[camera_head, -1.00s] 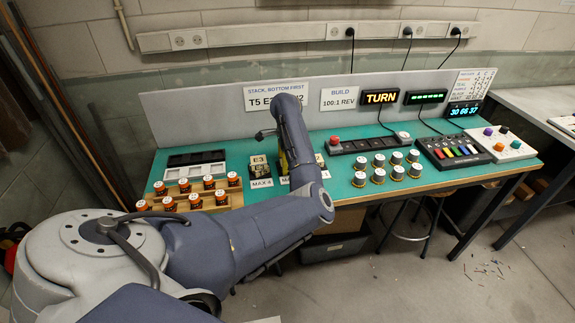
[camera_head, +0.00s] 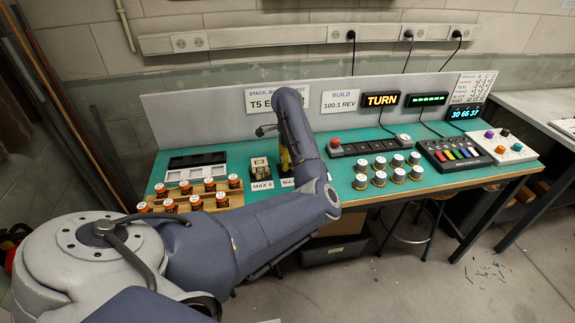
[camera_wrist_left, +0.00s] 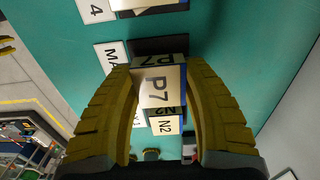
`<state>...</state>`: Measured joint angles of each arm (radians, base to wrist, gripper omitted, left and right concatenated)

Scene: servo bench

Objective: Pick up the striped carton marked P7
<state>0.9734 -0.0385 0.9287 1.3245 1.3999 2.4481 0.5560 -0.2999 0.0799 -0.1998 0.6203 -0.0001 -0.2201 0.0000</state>
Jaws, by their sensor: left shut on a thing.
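The carton marked P7 (camera_wrist_left: 160,86) is pale with dark lettering and sits between the yellow fingers of my left gripper (camera_wrist_left: 160,72) in the left wrist view. The gripper is shut on it. A pale carton marked N2 (camera_wrist_left: 167,125) shows just below it in that view; I cannot tell whether they touch. In the head view my left gripper (camera_head: 285,160) is mostly hidden behind its own arm, and the P7 carton is hidden too. My right gripper is not in view.
A carton stack (camera_head: 259,166) stands left of the gripper behind a MAX 4 card (camera_head: 262,185). Orange-sided cans (camera_head: 209,184) stand in a wooden rack at left. Several silver-topped cans (camera_head: 379,179) stand right of the arm. A grey panel (camera_head: 200,112) closes the back.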

